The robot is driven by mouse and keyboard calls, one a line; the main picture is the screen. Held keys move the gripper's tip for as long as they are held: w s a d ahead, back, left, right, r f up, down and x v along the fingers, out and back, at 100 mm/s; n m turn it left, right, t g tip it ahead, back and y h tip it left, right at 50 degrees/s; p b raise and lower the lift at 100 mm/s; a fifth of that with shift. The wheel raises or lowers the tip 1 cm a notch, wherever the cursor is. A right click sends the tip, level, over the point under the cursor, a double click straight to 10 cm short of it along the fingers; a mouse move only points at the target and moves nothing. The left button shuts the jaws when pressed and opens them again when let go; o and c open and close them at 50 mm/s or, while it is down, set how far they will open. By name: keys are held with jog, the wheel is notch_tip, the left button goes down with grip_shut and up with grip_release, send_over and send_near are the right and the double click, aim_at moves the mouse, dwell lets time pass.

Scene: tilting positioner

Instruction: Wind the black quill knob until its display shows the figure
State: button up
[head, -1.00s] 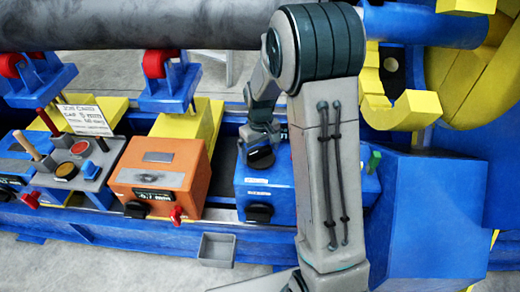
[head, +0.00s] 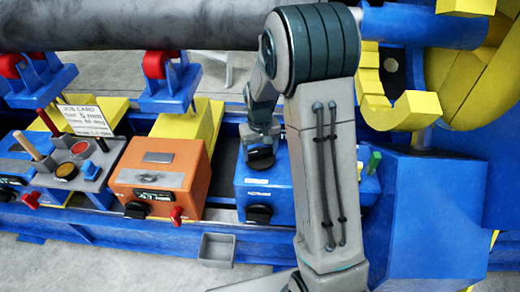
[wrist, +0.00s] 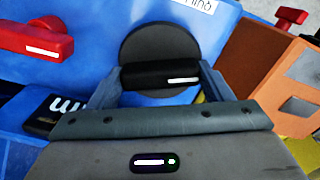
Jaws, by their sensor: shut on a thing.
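A black round knob with a raised grip bar and white mark (wrist: 160,76) sits on the blue box (head: 268,180). My gripper (wrist: 150,88) is shut on the bar, one finger at each end. In the head view my gripper (head: 262,138) reaches down to this knob (head: 261,158) on the box top.
A second black knob (head: 259,214) is on the blue box's front. A red handle (wrist: 38,42) is near the held knob. An orange box (head: 160,172) with its own black knob (head: 137,210) stands to the left. A pipe (head: 130,24) runs above.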

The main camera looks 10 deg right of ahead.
jog(key=m+p, duration=0.1)
jog(key=m, duration=0.4)
jog(key=shift+m, duration=0.3)
jog(key=shift+m+p, duration=0.55)
jog(key=shift+m, duration=1.65)
jog(key=o, duration=1)
jog(key=shift+d, duration=0.1)
notch_tip(320, 180, up, 14)
jog(key=shift+f+p, duration=0.1)
jog(key=shift+p, duration=0.55)
